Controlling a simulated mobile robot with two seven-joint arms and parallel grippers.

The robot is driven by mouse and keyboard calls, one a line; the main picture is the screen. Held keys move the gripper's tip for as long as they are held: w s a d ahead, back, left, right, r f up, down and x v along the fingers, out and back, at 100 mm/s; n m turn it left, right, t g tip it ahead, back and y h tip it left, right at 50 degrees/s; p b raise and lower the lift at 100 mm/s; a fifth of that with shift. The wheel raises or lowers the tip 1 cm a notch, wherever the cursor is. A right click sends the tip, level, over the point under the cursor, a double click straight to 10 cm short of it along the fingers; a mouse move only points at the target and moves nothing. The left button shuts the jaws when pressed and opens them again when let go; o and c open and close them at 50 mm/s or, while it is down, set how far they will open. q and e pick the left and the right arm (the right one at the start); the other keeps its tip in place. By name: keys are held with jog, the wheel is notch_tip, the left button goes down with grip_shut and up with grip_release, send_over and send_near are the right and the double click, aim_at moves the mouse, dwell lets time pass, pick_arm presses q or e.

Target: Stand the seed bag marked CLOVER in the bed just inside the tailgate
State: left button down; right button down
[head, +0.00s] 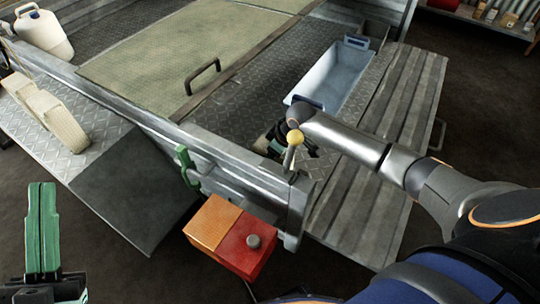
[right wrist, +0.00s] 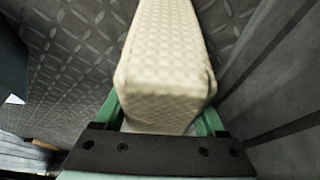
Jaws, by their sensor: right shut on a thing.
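My right gripper (right wrist: 165,112) has its green fingers on both sides of a pale woven bag (right wrist: 168,60) and is shut on it. No lettering shows on the bag, so I cannot tell its mark. I cannot tell whether the bag touches the floor. My left gripper (head: 42,230) is upright at the lower left, away from the bed, with no bag at its fingers.
A pale curved object (head: 50,112) lies on the left side panel (head: 95,135). A blue-white tray (head: 332,78) is right of my gripper's spot. A white jug (head: 43,32) is at the upper left.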

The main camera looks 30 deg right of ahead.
grip_release()
jog(key=shift+f, duration=0.1)
jog(key=p+v, duration=0.2)
jog(key=v, duration=0.4)
jog(key=p+v, duration=0.2)
jog(key=v, duration=0.4)
pick_arm(q)
notch_tip(320, 180, down, 24)
jog(key=w+a+n+g+y, duration=0.1)
jog(key=w+n+g+y, duration=0.1)
jog(key=n+g+y, duration=0.4)
jog(key=shift+w+a+r+n+g+y, duration=0.2)
jog(key=shift+a+n+g+y, duration=0.1)
jog(key=shift+g+y, duration=0.8)
